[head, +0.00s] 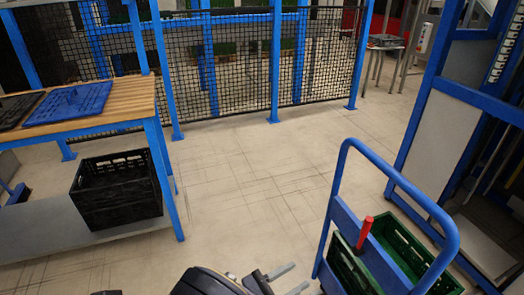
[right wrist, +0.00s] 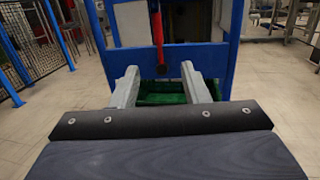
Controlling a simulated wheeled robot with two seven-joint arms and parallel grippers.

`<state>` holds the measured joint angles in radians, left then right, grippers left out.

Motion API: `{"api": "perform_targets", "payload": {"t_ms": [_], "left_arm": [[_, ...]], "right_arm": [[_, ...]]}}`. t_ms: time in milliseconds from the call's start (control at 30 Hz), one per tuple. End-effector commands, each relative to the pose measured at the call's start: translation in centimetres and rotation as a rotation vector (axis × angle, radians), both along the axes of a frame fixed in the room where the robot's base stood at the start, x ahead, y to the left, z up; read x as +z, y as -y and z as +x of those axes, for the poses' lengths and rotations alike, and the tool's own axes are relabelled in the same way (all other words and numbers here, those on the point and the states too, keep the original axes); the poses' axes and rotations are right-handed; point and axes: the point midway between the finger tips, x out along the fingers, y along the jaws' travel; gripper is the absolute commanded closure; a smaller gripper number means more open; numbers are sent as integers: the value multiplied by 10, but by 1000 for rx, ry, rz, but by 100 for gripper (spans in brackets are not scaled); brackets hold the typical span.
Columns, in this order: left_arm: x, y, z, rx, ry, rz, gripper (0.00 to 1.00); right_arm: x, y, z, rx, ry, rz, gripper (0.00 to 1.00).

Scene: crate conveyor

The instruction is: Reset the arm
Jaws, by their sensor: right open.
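My right gripper (head: 291,279) shows at the bottom of the head view, low over the floor and left of the blue cart (head: 337,213). It is open and empty. In the right wrist view, the two grey fingers of my right gripper (right wrist: 160,88) stand apart and point toward the blue cart frame (right wrist: 185,55). A green crate (right wrist: 165,97) on the cart shows between and beyond them, with a red handle (right wrist: 157,25) above. My left gripper is not in view.
The cart carries green crates (head: 405,250) at the lower right. A wooden-topped table (head: 130,102) with a blue lid (head: 68,103) stands left, a black crate (head: 117,188) below it. A mesh fence (head: 240,70) closes the back. The middle floor (head: 240,185) is clear.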

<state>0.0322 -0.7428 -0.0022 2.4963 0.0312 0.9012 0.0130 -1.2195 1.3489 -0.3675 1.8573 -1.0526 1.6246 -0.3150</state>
Motion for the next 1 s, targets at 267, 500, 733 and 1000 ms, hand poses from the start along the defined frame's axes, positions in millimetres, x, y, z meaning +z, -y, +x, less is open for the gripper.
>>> {"api": "perform_targets", "payload": {"t_ms": [267,500,733,1000], "left_arm": [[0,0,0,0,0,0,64],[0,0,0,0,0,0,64],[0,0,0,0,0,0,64],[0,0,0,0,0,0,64]], "right_arm": [[4,22,-4,-107,-24,132,59],[8,50,-14,-258,-46,321,59],[12,85,-36,-500,-47,626,59],[28,120,-84,-936,85,1205,59]]}}
